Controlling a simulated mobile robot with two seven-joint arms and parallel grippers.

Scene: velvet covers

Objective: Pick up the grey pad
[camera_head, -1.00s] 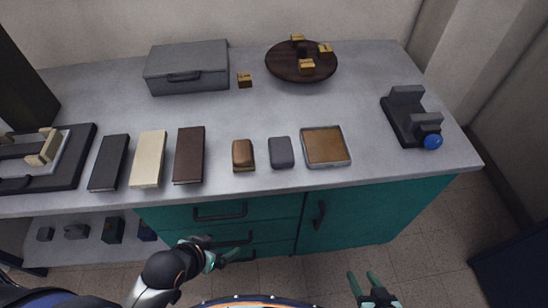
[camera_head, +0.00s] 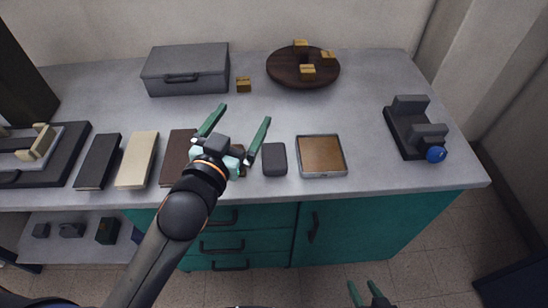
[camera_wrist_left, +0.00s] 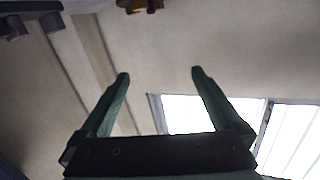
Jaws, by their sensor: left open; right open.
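The grey pad (camera_head: 274,159) is a small dark grey rounded block lying on the worktop, left of a brown-topped square tray. My left gripper (camera_head: 240,118) is open and empty, above the worktop just left of the pad and apart from it. Its fingers also show spread in the left wrist view (camera_wrist_left: 159,72), with wall and a bright window behind them; the pad is not seen there. My right gripper (camera_head: 368,287) is open at the bottom edge, low in front of the cabinet.
The square tray (camera_head: 345,157) is right of the pad. A brown block is mostly hidden behind my left gripper. Dark (camera_head: 98,162), cream (camera_head: 137,160) and brown (camera_head: 176,158) books lie left. A grey case (camera_head: 186,70) and round wooden board (camera_head: 283,75) stand behind. A black device (camera_head: 405,130) stands right.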

